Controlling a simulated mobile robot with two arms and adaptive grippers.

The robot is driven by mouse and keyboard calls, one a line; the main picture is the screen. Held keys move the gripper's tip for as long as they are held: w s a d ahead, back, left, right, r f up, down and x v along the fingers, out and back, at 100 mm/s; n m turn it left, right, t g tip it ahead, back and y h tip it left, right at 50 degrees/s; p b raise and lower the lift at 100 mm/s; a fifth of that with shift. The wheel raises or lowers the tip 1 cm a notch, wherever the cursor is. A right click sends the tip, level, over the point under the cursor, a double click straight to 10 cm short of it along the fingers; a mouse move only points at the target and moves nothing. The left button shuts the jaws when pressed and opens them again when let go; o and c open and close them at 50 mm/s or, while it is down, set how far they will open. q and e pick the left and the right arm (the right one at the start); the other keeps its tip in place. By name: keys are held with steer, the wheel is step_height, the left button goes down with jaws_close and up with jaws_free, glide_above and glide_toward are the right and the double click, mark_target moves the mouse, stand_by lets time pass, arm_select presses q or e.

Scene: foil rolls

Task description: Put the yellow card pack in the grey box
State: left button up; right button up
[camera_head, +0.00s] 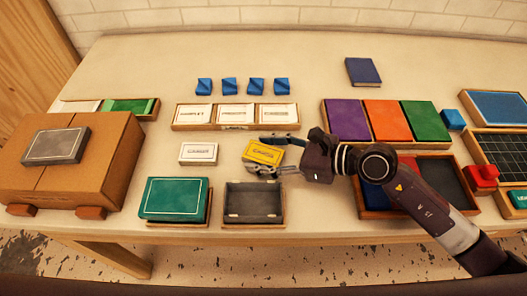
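The yellow card pack (263,151) is slightly turned, near the middle of the table. My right gripper (268,156) reaches in from the right, one finger at the pack's far side and the other at its near side. I cannot tell whether both fingers press on it, or whether it is on the table or just above. The grey box (253,222) is an open, dark-lined tray with a wooden rim, just in front of the pack; its inside looks empty. My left gripper is not in view.
A white pack (199,153) lies to the left, behind a green-lidded box (175,198). A wooden tray (236,127) of white packs stands behind. A cardboard box (65,165) is at the left. Coloured trays (387,121) fill the right, partly behind my arm.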

steer(key=shift+r, duration=0.2)
steer(key=b+v, duration=0.2)
steer(key=v, duration=0.8)
steer(key=shift+d+b, duration=0.35)
steer(key=shift+s+d+r, duration=0.3)
steer(key=shift+d+r, duration=0.15)
steer(key=shift+d, duration=0.05)
